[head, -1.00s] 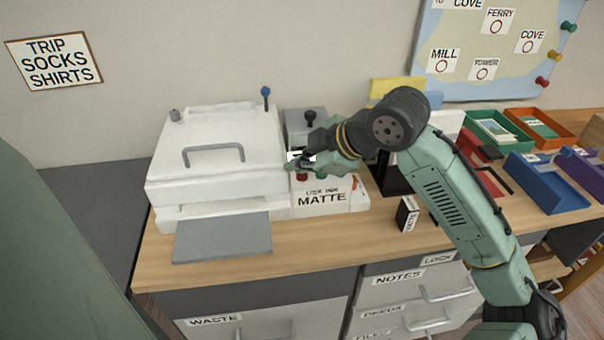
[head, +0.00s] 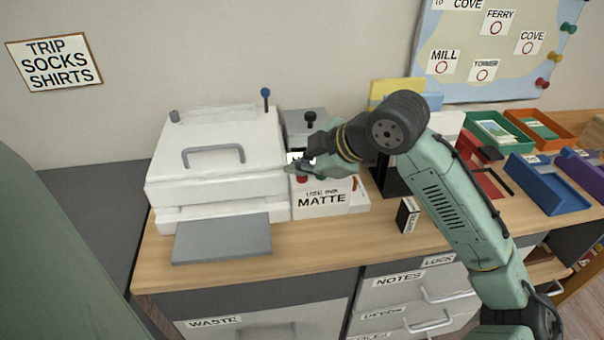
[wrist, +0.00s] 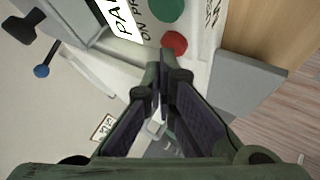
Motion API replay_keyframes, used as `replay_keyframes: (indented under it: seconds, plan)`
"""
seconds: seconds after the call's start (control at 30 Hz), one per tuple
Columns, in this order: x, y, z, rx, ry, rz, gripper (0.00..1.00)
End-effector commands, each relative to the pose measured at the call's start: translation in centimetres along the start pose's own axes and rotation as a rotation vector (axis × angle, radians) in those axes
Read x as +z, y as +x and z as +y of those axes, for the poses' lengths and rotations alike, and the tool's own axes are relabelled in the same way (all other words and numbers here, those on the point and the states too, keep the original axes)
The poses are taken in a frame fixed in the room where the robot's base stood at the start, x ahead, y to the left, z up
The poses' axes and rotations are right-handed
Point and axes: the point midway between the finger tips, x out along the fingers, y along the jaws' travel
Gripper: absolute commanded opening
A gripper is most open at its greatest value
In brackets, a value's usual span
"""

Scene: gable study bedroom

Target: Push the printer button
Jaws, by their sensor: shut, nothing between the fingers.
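The white printer (head: 215,150) stands on the wooden desk, with a grey handle on its lid and a grey tray in front. Its right-hand section, labelled MATTE (head: 321,199), carries a red button (head: 302,179). In the wrist view the red button (wrist: 174,43) sits just beyond my fingertips, beside a green round button (wrist: 167,9). My gripper (head: 290,168) is shut and empty, held over this section close to the red button. In the wrist view my gripper (wrist: 161,72) appears apart from the red button, but contact is hard to judge. The green button is hidden in the head view.
A blue-knobbed lever (head: 266,93) and a dark knob (head: 310,117) rise behind the buttons. A small white-and-black box (head: 408,214) stands to the right on the desk. Coloured trays, including a blue one (head: 547,184), fill the right side. The desk front has drawers.

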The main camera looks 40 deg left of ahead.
Motion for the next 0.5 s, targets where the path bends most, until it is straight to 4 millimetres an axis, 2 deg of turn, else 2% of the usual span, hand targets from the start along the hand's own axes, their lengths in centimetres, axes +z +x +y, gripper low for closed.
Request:
replay_keyframes:
  seconds: [0.2,0.5]
  plan:
    - [-0.66,-0.92,0.68,-0.001,0.0,0.0,0.0]
    - [-0.64,-0.93,0.69,0.0,0.001,0.0,0.0]
